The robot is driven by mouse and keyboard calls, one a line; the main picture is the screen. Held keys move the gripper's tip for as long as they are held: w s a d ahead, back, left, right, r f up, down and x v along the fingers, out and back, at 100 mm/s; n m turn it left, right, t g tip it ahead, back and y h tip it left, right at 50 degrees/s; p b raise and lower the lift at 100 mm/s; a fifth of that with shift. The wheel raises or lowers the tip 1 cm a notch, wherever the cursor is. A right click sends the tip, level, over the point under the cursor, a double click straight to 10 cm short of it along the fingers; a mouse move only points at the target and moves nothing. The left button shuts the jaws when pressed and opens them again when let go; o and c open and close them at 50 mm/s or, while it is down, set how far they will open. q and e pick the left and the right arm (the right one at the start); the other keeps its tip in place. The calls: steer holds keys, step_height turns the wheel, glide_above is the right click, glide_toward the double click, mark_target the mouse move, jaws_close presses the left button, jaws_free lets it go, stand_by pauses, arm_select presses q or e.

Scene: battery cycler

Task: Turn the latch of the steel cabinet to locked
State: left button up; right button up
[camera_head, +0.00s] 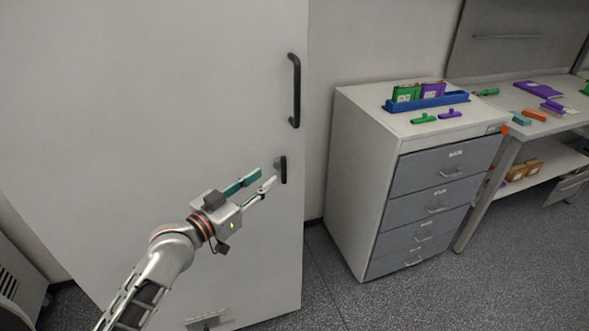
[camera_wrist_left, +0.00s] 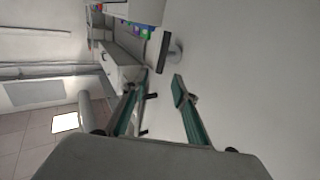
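The steel cabinet (camera_head: 150,90) is a tall, light grey door filling the left of the head view. Its small black latch (camera_head: 283,169) stands upright near the right edge, below a longer black handle (camera_head: 294,91). My left gripper (camera_head: 267,179) is just left of the latch with its fingers apart and nothing between them. In the left wrist view the latch (camera_wrist_left: 164,51) lies beyond the fingertips of the left gripper (camera_wrist_left: 162,82), apart from them. My right gripper is in neither view.
A drawer unit (camera_head: 345,150) stands to the right, with a blue tray (camera_head: 428,103) and green and purple pieces on top. A workbench (camera_head: 560,122) with small items is at the far right. Speckled floor (camera_head: 480,290) is clear in front.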

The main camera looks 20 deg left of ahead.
mark_target(282, 165)
arm_select(q)
steer(key=x, duration=0.7)
steer(key=shift+p, duration=0.3)
jaws_close()
